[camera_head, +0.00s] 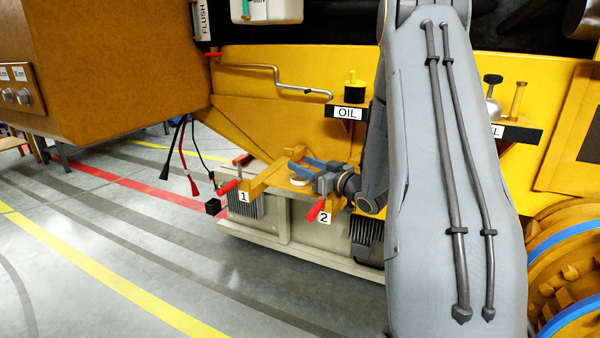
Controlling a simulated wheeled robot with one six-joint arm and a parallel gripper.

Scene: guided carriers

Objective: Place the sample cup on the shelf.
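My gripper (304,167) reaches in from the right, low in front of the yellow machine. Its two blue fingers point left and look apart, with nothing clearly seen between them. A small white round thing (300,182) shows just below the fingers, on or over an orange-yellow bracket. It may be the sample cup, but it is too small and partly covered to be sure. A small black shelf labelled OIL (346,113) stands out from the machine above my gripper. A black and yellow piece (354,91) stands on it.
Red-handled valves marked 1 (230,187) and 2 (315,211) flank my gripper. A second black shelf (520,134) is at right, partly hidden by my arm. Black and red cables (190,172) hang at left. The floor at lower left is clear.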

